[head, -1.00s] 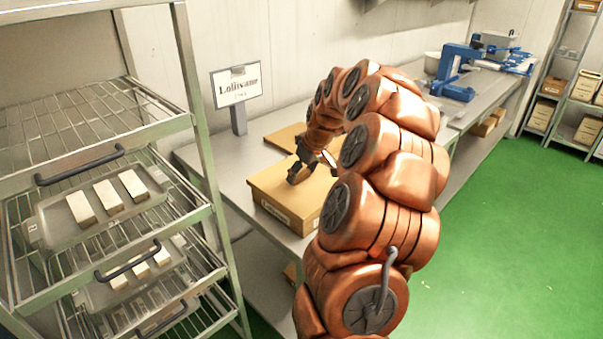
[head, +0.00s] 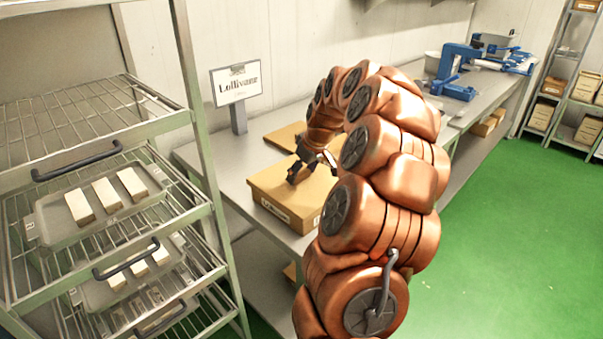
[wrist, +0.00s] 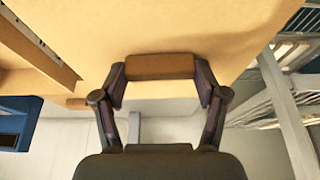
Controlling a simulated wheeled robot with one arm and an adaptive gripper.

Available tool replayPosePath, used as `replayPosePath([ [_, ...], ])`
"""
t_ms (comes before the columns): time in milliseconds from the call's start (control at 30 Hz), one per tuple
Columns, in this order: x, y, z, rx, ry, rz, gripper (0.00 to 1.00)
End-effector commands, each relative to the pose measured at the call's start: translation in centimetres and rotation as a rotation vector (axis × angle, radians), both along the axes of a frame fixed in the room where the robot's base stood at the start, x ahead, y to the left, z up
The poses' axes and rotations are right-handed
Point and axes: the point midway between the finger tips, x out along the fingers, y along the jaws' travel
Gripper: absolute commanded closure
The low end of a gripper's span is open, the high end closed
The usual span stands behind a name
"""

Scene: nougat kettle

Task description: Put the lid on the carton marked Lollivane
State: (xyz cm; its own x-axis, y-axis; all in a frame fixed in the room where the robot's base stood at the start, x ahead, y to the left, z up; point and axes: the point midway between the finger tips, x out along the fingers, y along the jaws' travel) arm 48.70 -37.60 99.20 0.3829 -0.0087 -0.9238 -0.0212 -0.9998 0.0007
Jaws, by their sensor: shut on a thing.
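A tan carton (head: 283,213) with a white label on its front face stands on the steel bench, below the sign (head: 236,84) that reads Lollivane. Its top is covered by a flat tan surface, the lid (head: 270,182), which looks level with the carton; I cannot tell whether it is fully seated. My gripper (head: 310,174) is over this top, fingers pointing down. In the wrist view my gripper (wrist: 160,80) is shut on a brown block-shaped handle (wrist: 160,66) against the broad tan lid surface (wrist: 200,25).
Another flat tan piece (head: 284,138) lies behind the carton. A wire rack (head: 200,150) with trays of pale bars stands close on the left. A blue device (head: 455,75) is farther along the bench (head: 215,165). Green floor on the right is clear.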

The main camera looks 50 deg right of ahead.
Motion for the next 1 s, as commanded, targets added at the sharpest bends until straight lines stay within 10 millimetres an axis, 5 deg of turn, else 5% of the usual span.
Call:
replayPosePath([
  [467,0.00,0.02,-0.17,0.000,0.000,0.000,0.63],
  [500,0.00,0.02,-0.16,0.000,0.000,0.000,0.27],
  [767,0.00,0.03,-0.18,0.001,0.000,0.000,0.00],
  [1000,-0.01,0.03,-0.19,0.001,0.000,0.000,0.00],
])
